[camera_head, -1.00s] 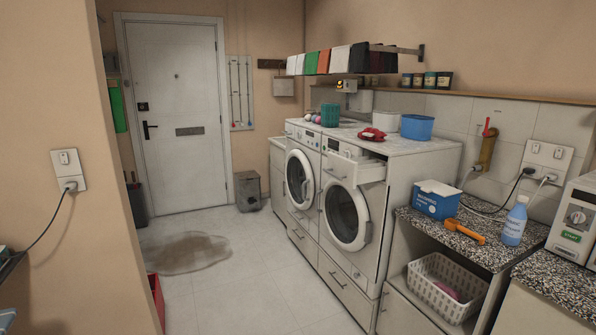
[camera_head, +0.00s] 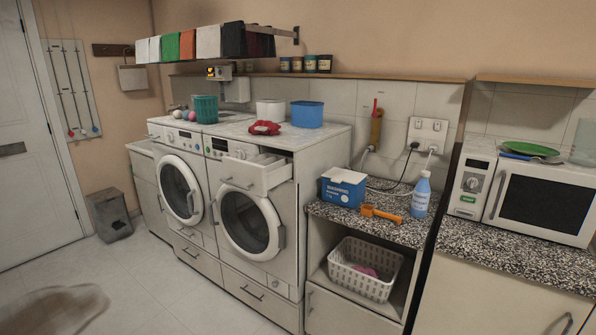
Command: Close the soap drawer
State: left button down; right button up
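The soap drawer (camera_head: 254,176) is the white drawer at the top of the nearer washing machine (camera_head: 285,233). It is pulled out and sticks forward past the machine's front, with a handle on its face. The second machine (camera_head: 178,192), to its left, shows no drawer pulled out. The round door of the nearer machine, below the soap drawer, appears shut. Neither of my grippers is in the head view.
A granite counter (camera_head: 395,230) at right holds a blue-and-white box (camera_head: 343,188), an orange scoop (camera_head: 381,213) and a blue bottle (camera_head: 421,195). A white basket (camera_head: 364,270) sits below. The microwave (camera_head: 520,194) stands far right. Tiled floor (camera_head: 145,284) before the machines is open, with a brown puddle (camera_head: 55,310).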

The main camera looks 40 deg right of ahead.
aim_at(256, 176)
jog(key=z, duration=0.95)
jog(key=i, duration=0.85)
jog(key=z, duration=0.75)
